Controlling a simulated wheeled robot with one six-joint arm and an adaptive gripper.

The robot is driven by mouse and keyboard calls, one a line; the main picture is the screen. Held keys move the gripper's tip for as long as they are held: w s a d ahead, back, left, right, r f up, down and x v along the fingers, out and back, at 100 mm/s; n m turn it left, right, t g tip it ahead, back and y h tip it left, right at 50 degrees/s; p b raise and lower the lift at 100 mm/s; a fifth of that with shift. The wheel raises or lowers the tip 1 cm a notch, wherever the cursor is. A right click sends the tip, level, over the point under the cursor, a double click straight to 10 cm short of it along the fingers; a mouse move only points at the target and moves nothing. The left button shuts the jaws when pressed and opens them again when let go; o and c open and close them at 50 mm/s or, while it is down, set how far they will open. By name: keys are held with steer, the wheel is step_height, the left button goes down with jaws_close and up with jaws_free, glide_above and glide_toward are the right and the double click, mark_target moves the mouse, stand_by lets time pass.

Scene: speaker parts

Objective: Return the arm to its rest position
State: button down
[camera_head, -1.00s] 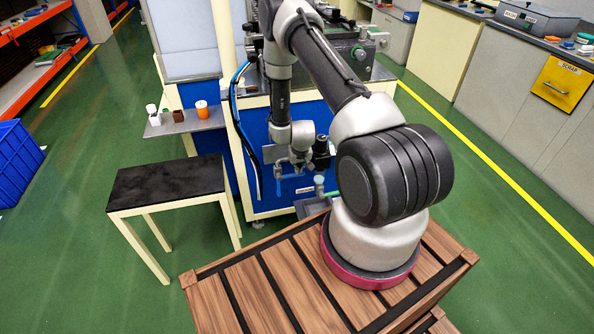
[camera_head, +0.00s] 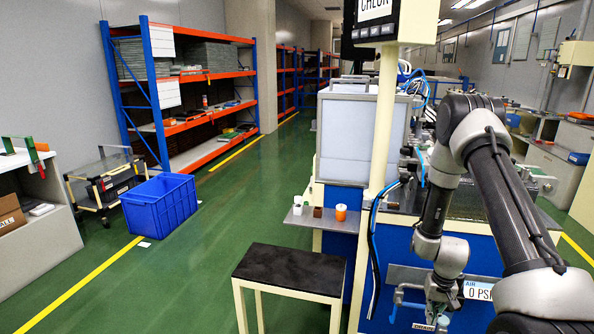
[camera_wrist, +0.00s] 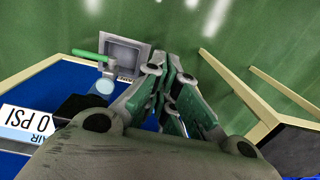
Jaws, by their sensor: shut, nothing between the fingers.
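My gripper (camera_wrist: 168,98) shows in the middle of the wrist view, with its green-and-grey fingers together and nothing between them. It hangs over the green floor, in front of the blue panel of the workstation. In the head view my arm comes in from the lower right, bends at the elbow, and its forearm hangs down beside the workstation (camera_head: 388,240). The fingertips are not clear in the head view.
A black-topped table (camera_head: 290,268) stands left of my arm. A small shelf (camera_head: 327,222) holds an orange cup (camera_head: 341,212) and small parts. A drain box (camera_wrist: 128,58) is near my gripper. A blue crate (camera_head: 158,205) stands on open floor.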

steer(key=s+a+r+n+t, duration=0.1)
steer(key=s+r, duration=0.6)
steer(key=r, duration=0.9)
steer(key=s+a+r+n+t, duration=0.1)
steer(key=s+r, duration=0.7)
steer(key=r, duration=0.8)
steer(key=s+a+r+n+t, duration=0.1)
steer(key=s+a+r, duration=0.3)
steer(key=r, duration=1.2)
steer(key=s+t, duration=0.1)
steer(key=s, duration=0.2)
steer(key=shift+s+a, duration=0.25)
steer(key=shift+a, duration=0.15)
stand_by(0.3)
